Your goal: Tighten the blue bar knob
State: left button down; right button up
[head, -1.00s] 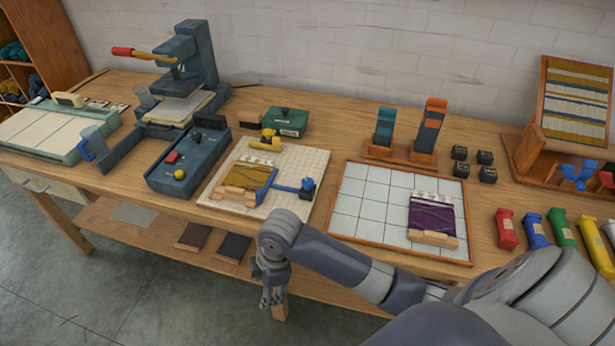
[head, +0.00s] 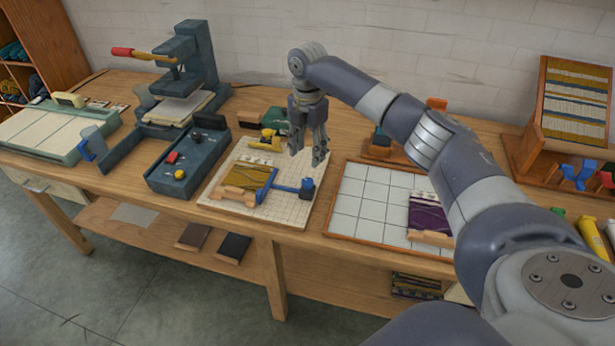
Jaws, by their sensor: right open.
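The blue bar knob (head: 307,184) stands at the right end of a blue bar (head: 286,188) on a white gridded board (head: 285,211). A mustard woven swatch (head: 251,177) with wooden blocks lies on the board at the bar's left end. My right gripper (head: 307,157) points down above the board, a little above and behind the knob in the picture. Its fingers are open and empty, apart from the knob. My left gripper is not in view.
A dark blue box with a red button (head: 172,157) stands left of the board, and a green box (head: 273,119) behind it. A tiled tray (head: 352,209) with a purple swatch (head: 428,217) lies to the right. A press (head: 193,62) stands at the back left.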

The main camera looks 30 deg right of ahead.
aim_at(307, 181)
notch_tip(307, 181, down, 10)
jog(key=shift+f+p, duration=0.1)
jog(key=shift+p, duration=0.65)
jog(key=c, duration=1.1)
